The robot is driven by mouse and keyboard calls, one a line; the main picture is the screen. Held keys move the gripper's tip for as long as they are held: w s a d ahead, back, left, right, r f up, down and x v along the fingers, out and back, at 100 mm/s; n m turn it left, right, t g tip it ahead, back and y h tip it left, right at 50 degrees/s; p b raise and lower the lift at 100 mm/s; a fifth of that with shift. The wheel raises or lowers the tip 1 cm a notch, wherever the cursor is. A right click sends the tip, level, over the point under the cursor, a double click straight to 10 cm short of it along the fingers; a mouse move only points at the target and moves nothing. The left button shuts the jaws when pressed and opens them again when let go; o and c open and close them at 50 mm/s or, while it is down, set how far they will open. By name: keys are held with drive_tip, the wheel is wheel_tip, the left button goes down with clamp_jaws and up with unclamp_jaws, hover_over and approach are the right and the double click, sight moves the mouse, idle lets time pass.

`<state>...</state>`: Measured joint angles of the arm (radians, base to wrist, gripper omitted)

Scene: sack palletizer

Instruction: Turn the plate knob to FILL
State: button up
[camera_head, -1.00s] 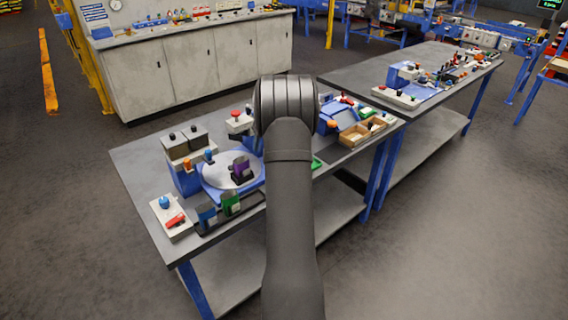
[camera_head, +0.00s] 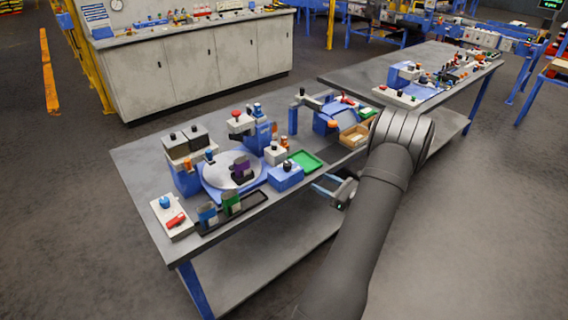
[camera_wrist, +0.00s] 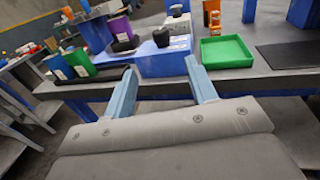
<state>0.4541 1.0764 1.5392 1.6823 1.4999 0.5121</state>
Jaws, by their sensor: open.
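Several knobs stand on the bench, and no FILL label is readable, so I cannot tell surely which is the plate knob. A blue box with a black knob (camera_head: 287,166) sits near the bench's front edge; in the wrist view its black knob (camera_wrist: 161,38) is ahead, between my fingertips in the picture. A white block with a dark knob (camera_head: 275,151) stands just behind it. My gripper (camera_head: 322,182) is off the bench's front edge, right of the blue box and apart from it. In the wrist view my gripper (camera_wrist: 160,65) is open and empty.
A green tray (camera_head: 306,160) lies right of the blue box. A round plate (camera_head: 220,172) with a purple piece (camera_head: 243,170) is to its left. Blue and green pieces stand in a dark rack (camera_head: 232,209) at the front edge. A wooden box (camera_head: 350,139) is farther right.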

sight(286, 161)
drive_tip(key=x, duration=1.7)
drive_tip(key=shift+w+a, duration=0.1)
drive_tip(key=c, duration=1)
drive_tip(key=shift+o, duration=0.2)
drive_tip(key=shift+m+t, duration=0.3)
drive_tip(key=m+t+h, duration=0.2)
drive_tip(key=h, duration=0.1)
drive_tip(key=shift+w+t, duration=0.1)
drive_tip(key=shift+t, duration=0.3)
drive_tip(key=shift+w+d+m+t+h, duration=0.1)
drive_tip(key=shift+d+m+t+h, duration=0.05)
drive_tip(key=shift+m+t+h, duration=0.6)
drive_tip(key=shift+w+d+m+t+h, duration=0.1)
drive_tip(key=shift+m+t+h, duration=0.35)
drive_tip(key=shift+m+h, duration=0.5)
drive_tip(key=shift+h, duration=0.4)
